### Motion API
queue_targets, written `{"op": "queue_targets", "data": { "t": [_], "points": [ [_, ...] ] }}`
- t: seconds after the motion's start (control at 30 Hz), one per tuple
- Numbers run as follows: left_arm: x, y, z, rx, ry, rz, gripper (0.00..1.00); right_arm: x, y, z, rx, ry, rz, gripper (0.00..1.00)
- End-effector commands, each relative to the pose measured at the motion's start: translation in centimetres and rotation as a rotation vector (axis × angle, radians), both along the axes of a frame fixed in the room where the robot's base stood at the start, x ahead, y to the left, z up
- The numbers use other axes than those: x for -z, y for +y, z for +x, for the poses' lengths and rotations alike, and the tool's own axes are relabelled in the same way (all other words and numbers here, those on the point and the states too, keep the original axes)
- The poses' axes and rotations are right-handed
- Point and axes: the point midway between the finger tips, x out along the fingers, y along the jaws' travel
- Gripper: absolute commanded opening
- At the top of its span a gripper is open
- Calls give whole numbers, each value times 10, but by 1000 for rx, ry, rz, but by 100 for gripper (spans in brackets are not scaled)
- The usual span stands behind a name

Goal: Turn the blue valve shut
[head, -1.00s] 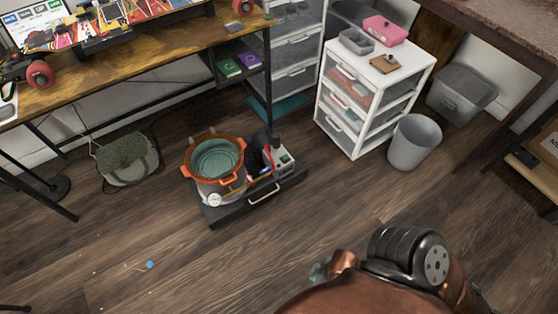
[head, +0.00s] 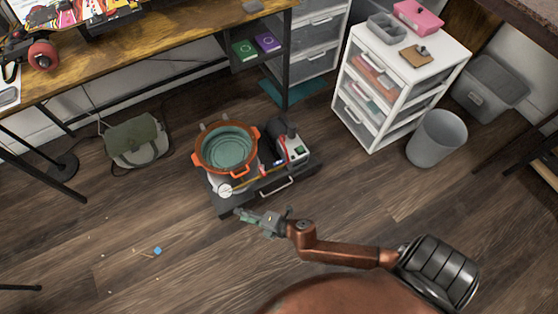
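A pot-shaped chamber with an orange-brown rim (head: 197,161) and a teal inside stands on a low dark platform on the floor. A round white gauge (head: 225,191) sits at its front. Beside it is a black and grey pump (head: 292,145) with a red part. A small blue spot (head: 279,163) shows between chamber and pump; it may be the blue valve, but it is too small to tell its handle's position. My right gripper (head: 243,216) points left, in front of the platform in the picture, apart from the blue spot. Its finger opening is unclear. My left gripper is not in view.
The platform has a metal handle (head: 276,188) at its front. A wooden desk (head: 180,40) stands behind, with a bag (head: 135,140) under it. A white drawer unit (head: 400,85) and a grey bin (head: 436,138) are at right. A blue ball (head: 157,251) and small bits lie on the floor.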

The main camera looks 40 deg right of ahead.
Motion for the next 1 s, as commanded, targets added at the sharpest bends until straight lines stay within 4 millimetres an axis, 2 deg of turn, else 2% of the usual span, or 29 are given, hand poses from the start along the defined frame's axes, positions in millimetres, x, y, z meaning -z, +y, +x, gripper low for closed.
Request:
{"op": "queue_targets", "data": {
  "t": [0.03, 0.13, 0.2, 0.27, 0.37, 0.47, 0.5, 0.6, 0.7, 0.8, 0.83, 0.93, 1.0],
  "points": [
    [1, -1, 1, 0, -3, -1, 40, -5, 19, 22, -169, -111, -127, 30],
    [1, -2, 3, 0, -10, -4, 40, -1, 51, 41, -508, -305, -378, 30],
    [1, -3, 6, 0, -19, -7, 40, 13, 58, 50, -748, -416, -558, 30],
    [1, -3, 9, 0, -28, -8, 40, 29, 50, 56, -954, -487, -715, 30],
    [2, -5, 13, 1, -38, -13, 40, 58, 5, 71, -1295, -546, -970, 30],
    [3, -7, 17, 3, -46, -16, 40, 74, -72, 91, -1609, -517, -1188, 30],
    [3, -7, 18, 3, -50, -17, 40, 75, -108, 99, -1721, -482, -1256, 30],
    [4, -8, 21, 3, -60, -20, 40, 65, -192, 115, -1943, -366, -1373, 30],
    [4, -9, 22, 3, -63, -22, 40, 49, -250, 123, -2079, -263, -1425, 30],
    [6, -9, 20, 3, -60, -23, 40, 37, -283, 126, -2150, -194, -1443, 30],
    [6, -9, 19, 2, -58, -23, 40, 36, -288, 126, -2162, -182, -1444, 30],
    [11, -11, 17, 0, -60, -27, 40, 38, -297, 126, -2183, -163, -1445, 30],
    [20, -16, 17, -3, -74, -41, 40, 47, -297, 125, -2187, -162, -1442, 30]
  ]
}}
